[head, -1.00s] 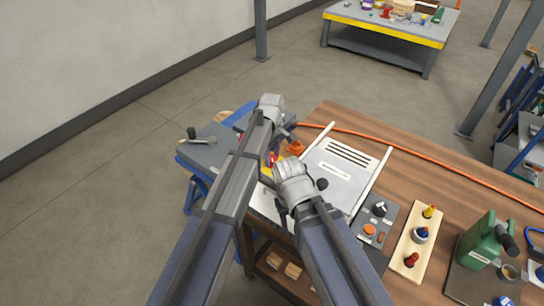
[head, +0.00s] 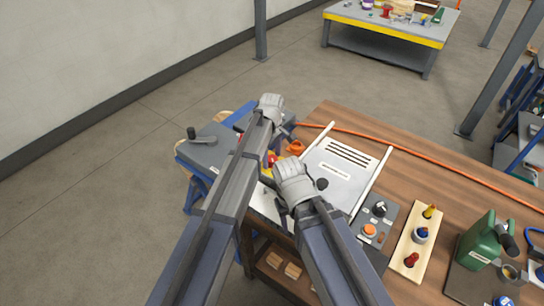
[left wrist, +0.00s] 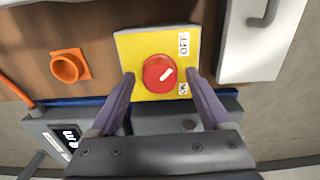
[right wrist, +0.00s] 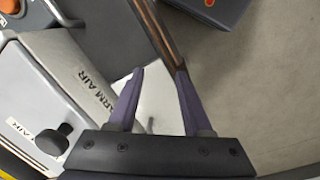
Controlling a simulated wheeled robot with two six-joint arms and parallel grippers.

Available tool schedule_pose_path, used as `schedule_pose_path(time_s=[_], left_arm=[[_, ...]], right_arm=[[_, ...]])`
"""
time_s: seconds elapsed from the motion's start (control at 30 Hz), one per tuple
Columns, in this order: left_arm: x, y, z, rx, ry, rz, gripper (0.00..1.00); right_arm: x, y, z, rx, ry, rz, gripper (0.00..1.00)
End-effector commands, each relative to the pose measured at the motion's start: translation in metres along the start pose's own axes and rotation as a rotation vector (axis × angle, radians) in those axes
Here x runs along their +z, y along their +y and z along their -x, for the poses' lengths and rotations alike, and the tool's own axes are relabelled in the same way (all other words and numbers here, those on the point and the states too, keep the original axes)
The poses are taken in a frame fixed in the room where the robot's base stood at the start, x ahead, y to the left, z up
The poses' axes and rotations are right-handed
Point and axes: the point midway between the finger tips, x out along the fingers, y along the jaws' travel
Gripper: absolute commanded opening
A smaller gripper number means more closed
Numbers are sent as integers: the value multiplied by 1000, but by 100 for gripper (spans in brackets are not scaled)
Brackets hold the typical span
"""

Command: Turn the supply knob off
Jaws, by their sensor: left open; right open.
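The red round supply knob (left wrist: 158,74) sits on a yellow plate (left wrist: 130,48) with OFF and ON labels along its right side in the left wrist view. The white mark on the knob points right and slightly up, between the two labels. My left gripper (left wrist: 161,76) is open, with one finger on either side of the knob; I cannot tell whether they touch it. In the head view the knob (head: 271,160) is partly hidden by my left arm. My right gripper (right wrist: 160,74) is open and empty, over the table's edge beside a grey-white box.
An orange ring-shaped fitting (left wrist: 69,67) is left of the yellow plate. The white box (head: 338,172) has a black knob (right wrist: 52,142). A grey control box (head: 375,222), a wooden board with coloured plugs (head: 409,250) and a green can (head: 480,240) stand to the right.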

Motion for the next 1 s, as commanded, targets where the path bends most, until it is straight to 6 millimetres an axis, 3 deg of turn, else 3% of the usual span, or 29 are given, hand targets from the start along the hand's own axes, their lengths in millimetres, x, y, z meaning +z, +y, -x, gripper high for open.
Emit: schedule_pose_path(time_s=[0.27,0.8,1.0], left_arm=[[0,0,8,0,0,0,82],[0,0,73,0,0,0,82],[0,0,79,0,0,0,82]], right_arm=[[0,1,8,0,0,0,50],[4,7,72,0,0,0,50],[5,8,79,0,0,0,50]])
